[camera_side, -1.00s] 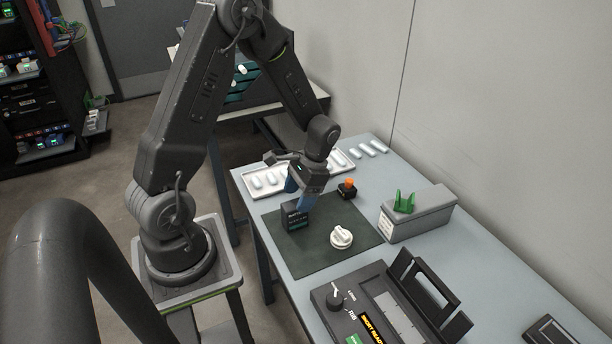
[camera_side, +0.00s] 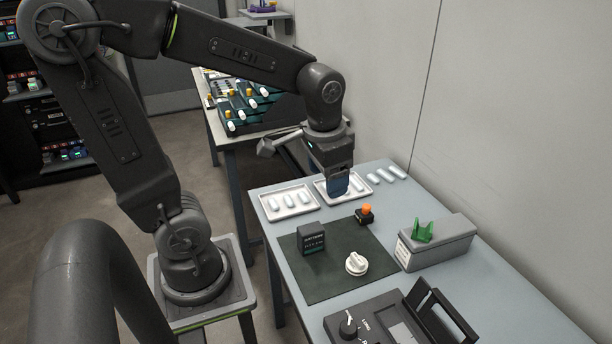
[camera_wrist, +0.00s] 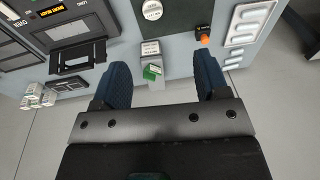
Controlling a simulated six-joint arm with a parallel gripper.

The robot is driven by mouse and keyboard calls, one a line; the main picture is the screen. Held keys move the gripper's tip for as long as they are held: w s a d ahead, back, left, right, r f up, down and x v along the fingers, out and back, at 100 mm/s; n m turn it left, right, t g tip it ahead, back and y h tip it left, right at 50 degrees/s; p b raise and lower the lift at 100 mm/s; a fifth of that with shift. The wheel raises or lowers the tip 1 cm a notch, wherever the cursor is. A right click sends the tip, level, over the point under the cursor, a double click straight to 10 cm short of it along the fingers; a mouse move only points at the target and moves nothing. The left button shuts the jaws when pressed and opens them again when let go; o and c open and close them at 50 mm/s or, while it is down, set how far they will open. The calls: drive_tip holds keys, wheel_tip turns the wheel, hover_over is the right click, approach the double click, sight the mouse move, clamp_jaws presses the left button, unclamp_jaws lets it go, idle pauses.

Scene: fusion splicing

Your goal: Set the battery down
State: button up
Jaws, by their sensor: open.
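The battery, a dark box with a printed label (camera_side: 311,238), stands upright on the dark green mat (camera_side: 330,280) in the side view, near the mat's back left part. Nothing holds it. My gripper (camera_side: 338,192) is apart from it, further back and to the right, above the right white tray (camera_side: 321,188). In the wrist view my gripper (camera_wrist: 163,78) has its two blue fingers spread wide with nothing between them. I cannot make out the battery in the wrist view.
A white knob (camera_side: 356,264) lies on the mat. A black block with an orange top (camera_side: 365,214) is behind it. A grey box with a green clip (camera_side: 440,242) stands to the right. Another tray (camera_side: 290,202) holds white sleeves. The splicer (camera_side: 385,320) is in front.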

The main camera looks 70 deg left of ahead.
drive_tip(key=s+d+r+t, duration=0.4)
drive_tip(key=s, duration=0.2)
drive_tip(key=shift+s+d+h, duration=0.2)
drive_tip(key=shift+d+h, duration=0.2)
